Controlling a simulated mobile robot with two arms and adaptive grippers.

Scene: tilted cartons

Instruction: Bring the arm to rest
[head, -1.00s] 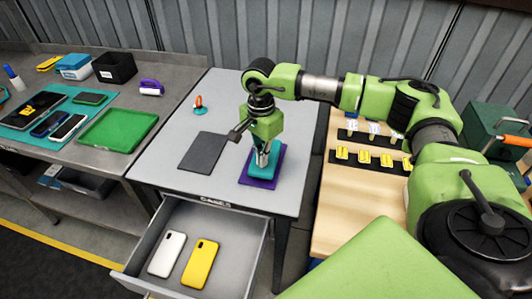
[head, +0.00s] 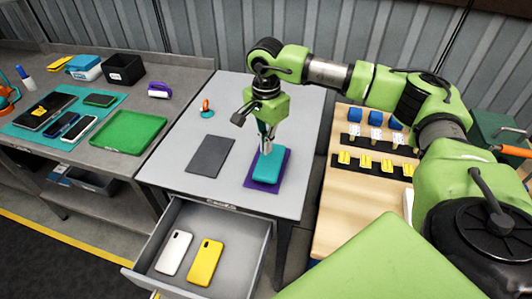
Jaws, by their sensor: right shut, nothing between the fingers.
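My right arm, green and dark grey, comes in from the right in the head view. My right gripper (head: 267,145) points down over the grey table (head: 188,165) with its fingers together and nothing in them. Its tips are just above or at the far end of a teal phone-shaped block (head: 267,168); I cannot tell if they touch it. The teal block lies on a purple mat (head: 250,183). My left gripper is not in view.
A dark grey pad (head: 210,156) lies left of the purple mat. The open drawer (head: 235,262) in front holds a white phone case (head: 174,252) and a yellow one (head: 205,262). A wooden table (head: 340,205) on the right bears yellow tags (head: 365,161). A green tray (head: 127,131) lies on the left bench.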

